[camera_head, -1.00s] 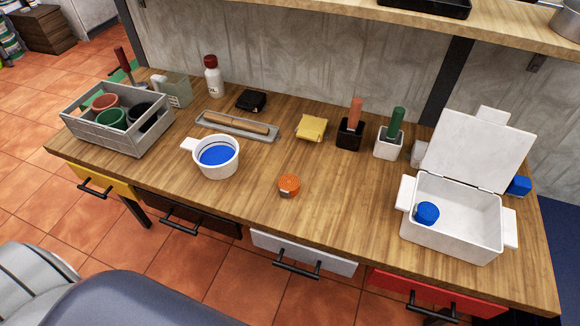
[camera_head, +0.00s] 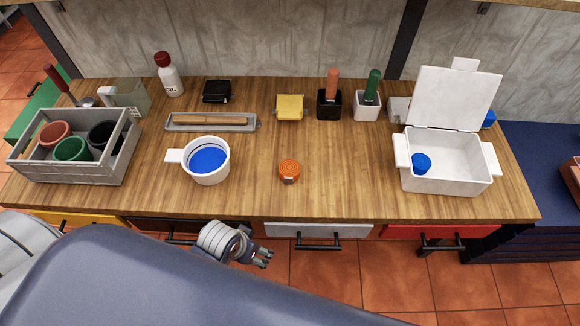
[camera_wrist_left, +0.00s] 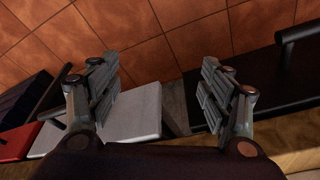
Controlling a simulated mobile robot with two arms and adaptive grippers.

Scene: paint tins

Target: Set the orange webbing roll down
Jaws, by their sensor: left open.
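The orange webbing roll (camera_head: 289,171) sits on the wooden bench top near its front middle, to the right of the white pot. My left gripper (camera_head: 264,256) is in front of the bench, below the roll in the head view and apart from it. In the left wrist view my left gripper (camera_wrist_left: 160,90) has its two fingers spread, with nothing between them. Floor tiles and drawer fronts show beyond the fingers. The roll does not show in the left wrist view. My right gripper is in neither view.
The wooden bench (camera_head: 330,195) is clear around the roll. A white pot with blue inside (camera_head: 208,179) stands left, an open white box (camera_head: 445,178) right. A grey crate of pots (camera_head: 40,173) is far left. A yellow block (camera_head: 290,106) lies behind. Drawer handles (camera_head: 318,242) stick out in front.

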